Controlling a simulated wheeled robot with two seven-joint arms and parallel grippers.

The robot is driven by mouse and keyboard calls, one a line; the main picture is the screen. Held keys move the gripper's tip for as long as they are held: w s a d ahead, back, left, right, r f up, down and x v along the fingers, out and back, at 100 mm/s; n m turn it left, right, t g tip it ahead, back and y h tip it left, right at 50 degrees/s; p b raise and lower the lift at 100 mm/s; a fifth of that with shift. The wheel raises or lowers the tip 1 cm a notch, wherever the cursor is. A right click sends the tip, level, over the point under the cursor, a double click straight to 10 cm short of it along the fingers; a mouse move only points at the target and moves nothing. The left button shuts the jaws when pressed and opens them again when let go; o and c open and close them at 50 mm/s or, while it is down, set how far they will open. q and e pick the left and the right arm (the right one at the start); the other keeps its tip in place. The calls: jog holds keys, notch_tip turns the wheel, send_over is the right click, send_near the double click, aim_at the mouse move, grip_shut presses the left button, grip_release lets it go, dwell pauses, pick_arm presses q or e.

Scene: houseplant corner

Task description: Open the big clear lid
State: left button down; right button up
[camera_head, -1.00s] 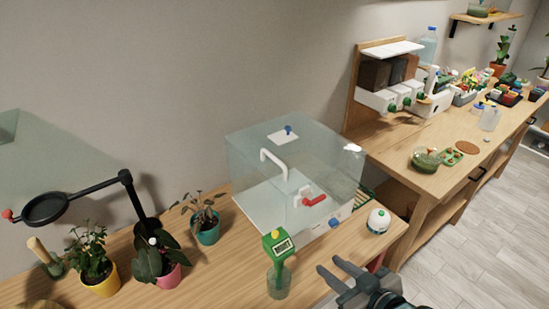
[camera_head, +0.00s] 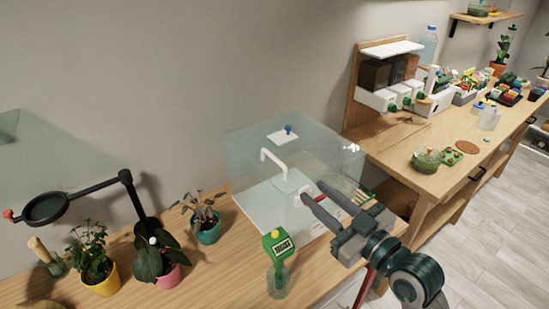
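The big clear lid (camera_head: 325,160) is a see-through box-shaped cover over a white base (camera_head: 265,208) on the wooden bench. It looks closed down. A white bar handle (camera_head: 272,160) shows on it, and a blue knob (camera_head: 288,130) shows at its top. My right gripper (camera_head: 311,191) reaches in from the lower right, its two fingers apart and empty. Its tips overlap the front of the lid in the picture; I cannot tell whether they touch it. The arm hides the lid's lower right front and most of the red-handled part there. My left gripper is not in view.
A green moisture meter (camera_head: 279,250) stands in a glass just in front of the lid. Potted plants (camera_head: 205,222) and a black-armed magnifier (camera_head: 45,208) fill the bench's left. A second bench (camera_head: 395,140) with dispensers stands at the right.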

aim_at(283, 165)
jog(key=p+x, duration=0.5)
jog(key=x, duration=1)
jog(key=shift+w+a, duration=0.15)
jog(key=shift+w, duration=0.1)
jog(key=shift+w+a+f+p, duration=0.1)
jog(key=shift+w+a+p, duration=0.25)
jog(key=shift+w, duration=0.15)
grip_shut()
